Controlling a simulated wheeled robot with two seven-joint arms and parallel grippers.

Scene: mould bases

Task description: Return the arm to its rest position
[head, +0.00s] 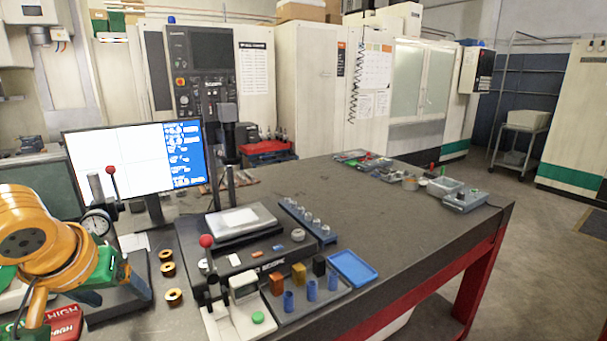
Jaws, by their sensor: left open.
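My left arm comes in at the left edge as orange links, above the left end of the dark work table (400,220). My left gripper (97,283) is at the end of this arm, close to the dial gauge stand (97,225). It is open and no object shows between its fingers. The fingers are small and partly hidden among the clutter, so whether they touch anything is unclear. My right gripper is not in view.
A monitor (130,155) stands behind the arm. Several brass rings (173,295) lie right of the gripper. Blue cylinders (311,290), coloured blocks (299,272) and a blue tray (353,268) sit near the front edge. The table's right middle is clear.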

